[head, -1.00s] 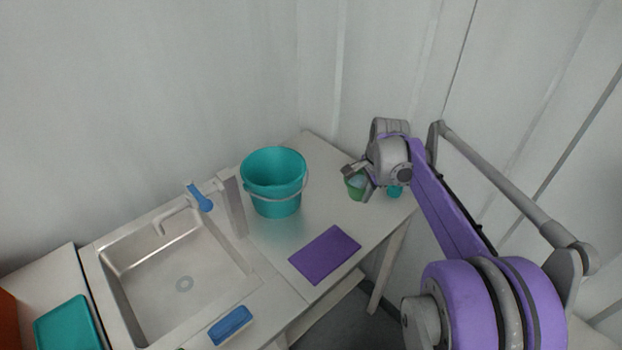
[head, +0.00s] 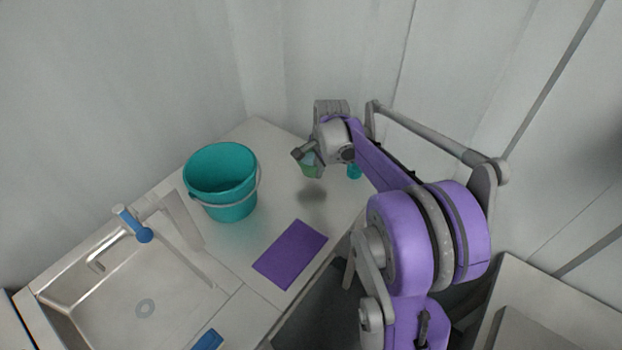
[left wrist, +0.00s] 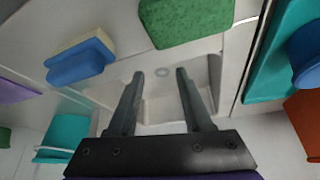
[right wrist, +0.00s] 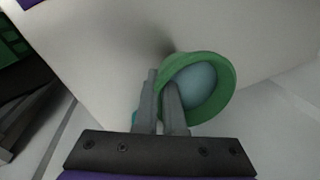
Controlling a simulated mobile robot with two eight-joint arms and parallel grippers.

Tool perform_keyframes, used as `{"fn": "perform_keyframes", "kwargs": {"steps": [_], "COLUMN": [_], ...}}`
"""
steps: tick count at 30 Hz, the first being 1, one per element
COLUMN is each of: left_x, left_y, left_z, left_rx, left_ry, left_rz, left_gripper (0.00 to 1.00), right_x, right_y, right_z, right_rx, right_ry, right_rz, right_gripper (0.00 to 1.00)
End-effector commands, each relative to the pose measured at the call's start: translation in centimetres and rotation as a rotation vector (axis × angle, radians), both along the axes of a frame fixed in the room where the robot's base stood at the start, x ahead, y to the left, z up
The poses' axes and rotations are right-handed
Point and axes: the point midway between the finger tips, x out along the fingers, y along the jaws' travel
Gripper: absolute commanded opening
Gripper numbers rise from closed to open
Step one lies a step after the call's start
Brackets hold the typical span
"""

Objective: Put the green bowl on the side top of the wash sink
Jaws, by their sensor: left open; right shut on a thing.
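The green bowl (head: 310,169) has a pale blue inside and hangs above the right part of the worktop, with a shadow under it. My right gripper (head: 304,158) is shut on its rim. In the right wrist view the green bowl (right wrist: 228,85) is tilted, with its wall between the fingers. The wash sink (head: 120,310) is a steel basin at the lower left, with a blue-handled tap (head: 133,224). My left gripper is outside the head view; in the left wrist view (left wrist: 157,73) it is open and empty above the sink (left wrist: 208,75).
A teal bucket (head: 222,180) stands between sink and bowl. A purple mat (head: 290,254) lies in front of it. A small teal item (head: 354,171) is right of the bowl. A blue and yellow sponge (left wrist: 80,62), a green block (left wrist: 185,20) and a teal tray (left wrist: 270,65) show in the left wrist view.

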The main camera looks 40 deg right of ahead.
Motion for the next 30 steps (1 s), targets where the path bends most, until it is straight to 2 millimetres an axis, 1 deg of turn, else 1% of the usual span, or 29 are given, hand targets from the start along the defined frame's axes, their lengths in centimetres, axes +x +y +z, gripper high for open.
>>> {"fn": "perform_keyframes", "kwargs": {"steps": [9, 12, 18, 22, 23, 24, 27, 30], "left_x": [-0.1, -0.1, -0.1, -0.2, -0.2, -0.1, -0.1, -0.1], "left_y": [0.0, 0.0, 0.0, 0.0, 0.0, 0.0, 0.0, 0.0], "left_z": [-0.2, -0.2, -0.2, -0.6, -0.5, -0.5, -0.5, -0.5], "left_rx": [0.000, 0.000, 0.000, 0.000, 0.000, 0.000, 0.000, 0.000], "left_ry": [0.001, 0.001, 0.001, 0.004, 0.003, 0.003, 0.003, 0.003], "left_rz": [0.000, 0.000, 0.000, 0.000, 0.000, 0.000, 0.000, 0.000], "left_gripper": [0.50, 0.50, 0.50, 0.50, 0.50, 0.50, 0.50, 0.50], "right_x": [0.0, 0.0, 0.0, 0.0, 0.0, 0.0, 0.0, 0.0], "right_y": [0.0, 0.0, 0.0, 0.0, 0.0, 0.0, 0.0, 0.0], "right_z": [-3.8, -4.1, -4.1, -4.6, -4.5, -4.4, -4.4, -4.4], "right_rx": [0.000, 0.000, 0.000, 0.000, 0.000, 0.000, 0.000, 0.000], "right_ry": [0.000, -0.001, -0.001, 0.000, 0.000, 0.000, 0.000, 0.000], "right_rz": [0.000, 0.000, 0.000, 0.000, 0.000, 0.000, 0.000, 0.000], "right_gripper": [0.00, 0.00, 0.00, 0.00, 0.12, 0.19, 0.37, 0.37]}}
